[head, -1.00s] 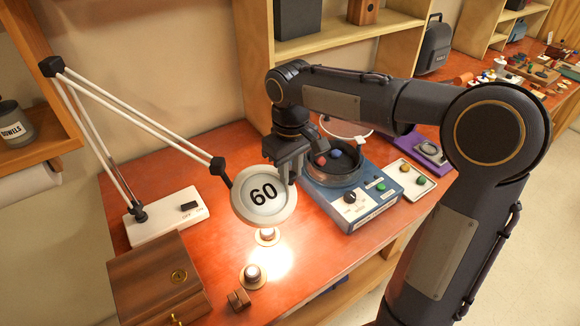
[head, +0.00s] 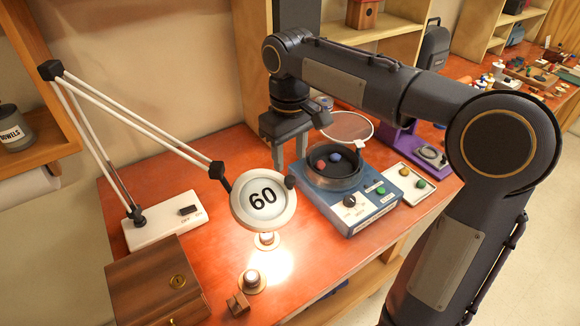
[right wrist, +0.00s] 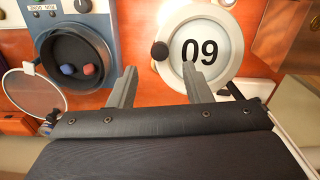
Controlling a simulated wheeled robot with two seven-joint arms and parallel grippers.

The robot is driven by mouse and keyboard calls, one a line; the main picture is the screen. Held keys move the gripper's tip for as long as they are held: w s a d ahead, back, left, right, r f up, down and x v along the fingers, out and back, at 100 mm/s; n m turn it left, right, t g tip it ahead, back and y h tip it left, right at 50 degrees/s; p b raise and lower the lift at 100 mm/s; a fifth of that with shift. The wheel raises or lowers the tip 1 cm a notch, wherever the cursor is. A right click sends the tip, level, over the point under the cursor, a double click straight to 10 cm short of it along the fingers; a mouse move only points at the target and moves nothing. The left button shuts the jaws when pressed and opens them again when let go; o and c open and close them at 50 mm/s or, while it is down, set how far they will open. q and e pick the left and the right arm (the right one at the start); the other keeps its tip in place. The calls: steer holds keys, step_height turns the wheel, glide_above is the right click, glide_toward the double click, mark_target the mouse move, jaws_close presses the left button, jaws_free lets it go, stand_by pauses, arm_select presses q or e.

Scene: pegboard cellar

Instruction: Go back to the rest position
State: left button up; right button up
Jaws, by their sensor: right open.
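My right gripper (head: 290,163) hangs over the red workbench (head: 225,165), behind the lamp head and left of the blue machine. It is open, with nothing between its fingers; the right wrist view also shows it empty (right wrist: 160,80). The round lamp head (head: 264,201), marked 60, is lit and sits in front of the gripper, and it shows upside down in the wrist view (right wrist: 198,48). My left gripper is not in view.
A blue machine (head: 352,212) has a dark bowl holding a red and a blue piece, its clear lid (head: 348,127) raised. A white tray (head: 411,183) is beside it. A wooden box (head: 150,285) stands front left. The lamp's jointed arm (head: 140,117) spans the left side.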

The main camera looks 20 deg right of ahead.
steer(key=shift+r, duration=0.95)
steer(key=shift+s, duration=0.25)
steer(key=s+f+m+t+y, duration=0.2)
steer(key=s+f, duration=0.3)
steer(key=s, duration=0.5)
steer(key=s+a+f+m+t+y, duration=0.1)
steer(key=s+f+m+t, duration=0.2)
steer(key=s, duration=0.7)
step_height(320, 180, down, 2)
steer(key=shift+s+a+f+t+y, duration=0.15)
steer(key=shift+s+a+t+y, duration=0.15)
steer(key=shift+y, duration=0.1)
steer(key=shift+w, duration=0.1)
steer(key=shift+c, duration=0.2)
stand_by(1.8)
